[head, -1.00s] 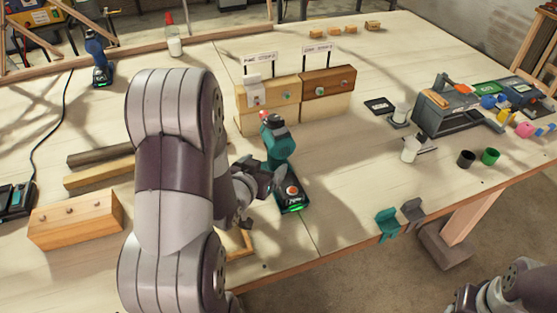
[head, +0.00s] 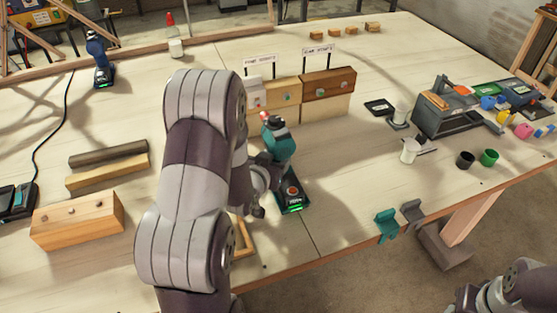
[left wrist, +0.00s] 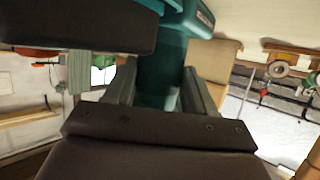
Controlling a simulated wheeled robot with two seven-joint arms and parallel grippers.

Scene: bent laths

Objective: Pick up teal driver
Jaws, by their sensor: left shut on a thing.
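The teal driver (head: 279,138) stands upright near the middle of the bench in the head view, its black foot (head: 291,201) showing a green light. My left gripper (head: 274,174) is at its handle, partly hidden by my own arm. In the left wrist view, the two fingers of my left gripper (left wrist: 161,92) are shut on the driver's teal handle (left wrist: 160,72), one on each side. I cannot tell whether the foot is clear of the bench top. My right gripper is out of view; only part of that arm shows at the bottom right.
Wooden blocks with two small signs (head: 328,84) stand just behind the driver. A blue driver (head: 98,52) stands at the back left. Laths (head: 108,168) and a drilled block (head: 77,217) lie left. A grey tool caddy (head: 440,110) and cups are right. Bench front is mostly clear.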

